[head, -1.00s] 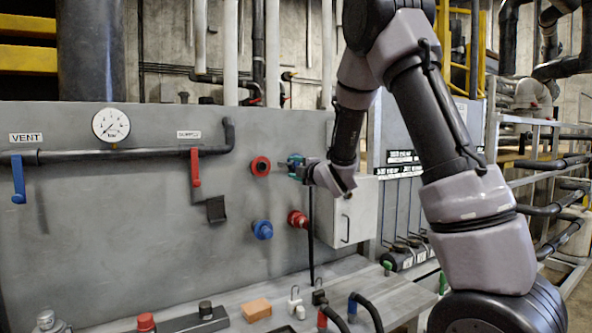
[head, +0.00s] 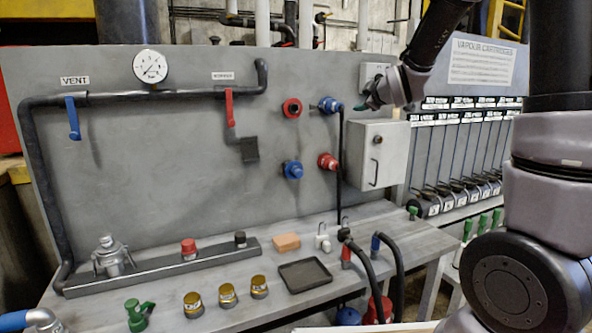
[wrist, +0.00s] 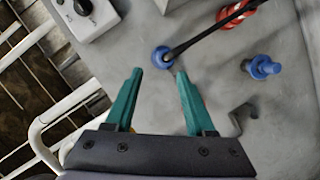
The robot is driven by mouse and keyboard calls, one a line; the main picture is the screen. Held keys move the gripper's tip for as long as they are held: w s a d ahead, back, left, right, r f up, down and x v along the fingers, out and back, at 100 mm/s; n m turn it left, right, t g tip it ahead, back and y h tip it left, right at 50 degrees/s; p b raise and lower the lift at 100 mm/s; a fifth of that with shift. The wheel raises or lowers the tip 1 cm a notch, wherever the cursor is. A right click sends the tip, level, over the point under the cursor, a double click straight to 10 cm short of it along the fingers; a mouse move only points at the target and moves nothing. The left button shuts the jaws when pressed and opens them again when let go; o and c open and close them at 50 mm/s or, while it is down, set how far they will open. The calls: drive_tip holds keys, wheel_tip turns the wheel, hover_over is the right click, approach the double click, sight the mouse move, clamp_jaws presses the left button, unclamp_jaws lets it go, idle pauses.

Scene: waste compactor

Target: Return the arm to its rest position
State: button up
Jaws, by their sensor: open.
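My gripper (head: 364,105) is raised in front of the panel, just right of the blue plug (head: 329,104), which sits on the panel with a black cable hanging from it. In the wrist view, the two teal fingers of my gripper (wrist: 158,74) are spread apart with nothing between them. The blue plug (wrist: 162,57) shows just beyond the fingertips, apart from them. My arm reaches in from the right of the head view, and its upper part is cut off by the frame.
A grey cabinet (head: 378,155) is close below my gripper. A small grey knob box (wrist: 90,14) is near it too. The bench (head: 215,300) below holds a black tray (head: 305,276), an orange block (head: 286,242) and several caps. A cartridge rack (head: 465,150) stands right.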

drive_tip(key=s+d+r+m+g+h, duration=0.1)
drive_tip(key=s+d+m+g, duration=0.15)
drive_tip(key=s+m, duration=0.4)
drive_tip(key=s+d+m+g, duration=0.2)
drive_tip(key=s+d+m, duration=0.15)
drive_tip(key=s, duration=0.65)
drive_tip(key=s+a+f+m+g, duration=0.1)
drive_tip(key=s+m+g, duration=0.1)
drive_tip(key=s, duration=0.6)
drive_tip(key=s+a+f+m+g, duration=0.1)
drive_tip(key=s+a+m, duration=0.1)
drive_tip(key=s+m, duration=0.3)
drive_tip(key=s, duration=0.4)
drive_tip(key=shift+s+a+g+y, duration=0.2)
drive_tip(key=shift+s+g+y, duration=0.1)
drive_tip(key=shift+g+y, duration=0.1)
